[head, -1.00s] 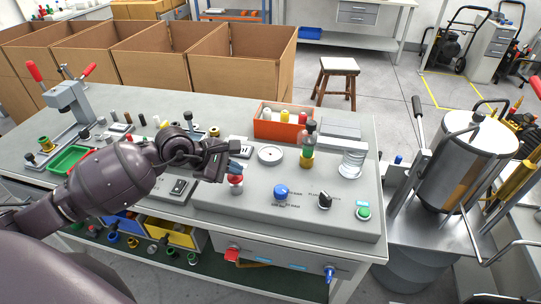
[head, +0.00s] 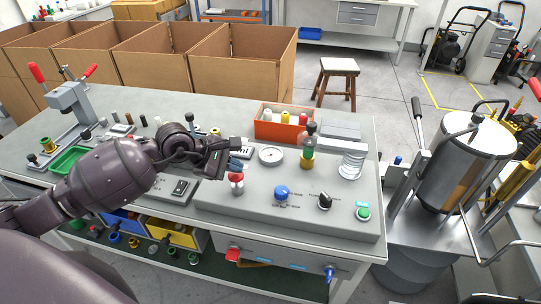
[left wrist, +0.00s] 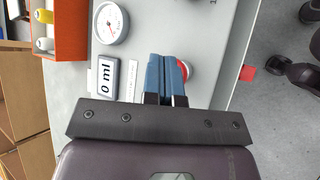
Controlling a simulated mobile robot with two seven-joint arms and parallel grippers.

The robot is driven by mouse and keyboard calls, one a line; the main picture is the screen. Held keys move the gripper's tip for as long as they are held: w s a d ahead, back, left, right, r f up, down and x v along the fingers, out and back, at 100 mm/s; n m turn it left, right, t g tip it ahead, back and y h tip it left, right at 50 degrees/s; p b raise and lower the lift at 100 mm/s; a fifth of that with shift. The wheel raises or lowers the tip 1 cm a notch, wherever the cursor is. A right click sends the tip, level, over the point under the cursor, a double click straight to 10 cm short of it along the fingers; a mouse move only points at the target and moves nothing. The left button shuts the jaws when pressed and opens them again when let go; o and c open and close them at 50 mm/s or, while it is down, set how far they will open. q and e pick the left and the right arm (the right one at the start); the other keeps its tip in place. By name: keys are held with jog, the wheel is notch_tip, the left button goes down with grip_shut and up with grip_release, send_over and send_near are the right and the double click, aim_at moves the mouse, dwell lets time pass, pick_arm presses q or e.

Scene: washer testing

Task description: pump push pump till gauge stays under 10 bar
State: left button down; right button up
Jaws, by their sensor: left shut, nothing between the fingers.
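The red pump knob (head: 237,178) stands on the grey test panel (head: 300,222). My left gripper (head: 235,165) is shut and empty, just above and behind the knob in the head view; I cannot tell if they touch. In the left wrist view its blue fingers (left wrist: 166,75) lie together, partly hiding the red knob (left wrist: 186,70). The round white gauge (head: 270,155) lies right of the gripper. The gauge also shows in the left wrist view (left wrist: 110,24), but its needle is too small to read surely. My right gripper is out of view.
A display reading 0 ml (left wrist: 105,77) sits beside the gauge. A blue knob (head: 281,192), a black knob (head: 324,201) and a green button (head: 363,213) are farther right on the panel. An orange bin (head: 283,128) and a brass-based bottle (head: 308,150) stand behind.

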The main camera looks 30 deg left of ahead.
aim_at(235, 176)
pick_arm(q)
jog(key=shift+r, duration=0.15)
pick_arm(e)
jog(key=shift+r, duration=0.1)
